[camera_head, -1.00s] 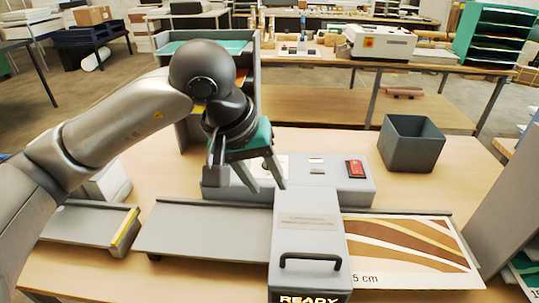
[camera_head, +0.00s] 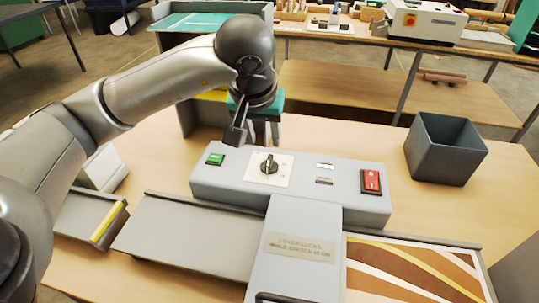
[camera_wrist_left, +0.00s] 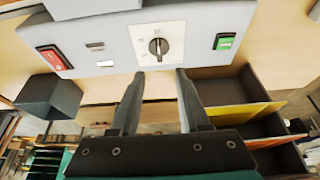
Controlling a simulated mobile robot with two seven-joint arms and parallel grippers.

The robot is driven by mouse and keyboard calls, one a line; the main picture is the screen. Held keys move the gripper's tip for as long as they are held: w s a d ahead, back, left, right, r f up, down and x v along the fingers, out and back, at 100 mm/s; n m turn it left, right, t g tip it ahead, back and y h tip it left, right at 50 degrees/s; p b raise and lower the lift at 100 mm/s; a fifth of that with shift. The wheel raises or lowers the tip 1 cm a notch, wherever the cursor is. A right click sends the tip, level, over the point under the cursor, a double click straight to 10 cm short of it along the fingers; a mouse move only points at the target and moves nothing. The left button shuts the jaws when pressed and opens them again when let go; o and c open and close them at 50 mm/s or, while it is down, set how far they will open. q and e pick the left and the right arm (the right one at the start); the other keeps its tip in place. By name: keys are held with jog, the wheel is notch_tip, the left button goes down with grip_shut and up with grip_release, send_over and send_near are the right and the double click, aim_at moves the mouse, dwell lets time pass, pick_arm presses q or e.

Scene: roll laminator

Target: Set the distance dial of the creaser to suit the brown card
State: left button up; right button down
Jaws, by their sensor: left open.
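The creaser (camera_head: 225,184) is a grey machine with a raised control panel. Its dial (camera_head: 269,164) is a black knob on a white plate, its grip about upright in the head view; the scale marks are too small to read. The dial also shows in the left wrist view (camera_wrist_left: 158,46). The brown card (camera_head: 415,272), with white and tan wavy bands, lies on the right side of the machine. My left gripper (camera_head: 254,134) is open and empty near the panel's far edge, apart from the dial. In the wrist view its fingertips (camera_wrist_left: 160,74) point toward the dial. My right gripper is out of view.
A green button (camera_head: 215,159) is left of the dial, and a red switch (camera_head: 371,181) is at the panel's right. An open grey bin (camera_head: 445,150) stands to the right. A grey compartment unit (camera_head: 185,112) stands behind my left arm. Bare table lies between panel and bin.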

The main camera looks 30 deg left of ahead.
aim_at(269, 161)
pick_arm(q)
jog(key=x, duration=1)
jog(key=shift+w+f, duration=0.15)
jog(key=shift+f, duration=0.15)
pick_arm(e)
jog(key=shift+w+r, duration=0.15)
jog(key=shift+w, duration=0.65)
pick_arm(q)
grip_shut()
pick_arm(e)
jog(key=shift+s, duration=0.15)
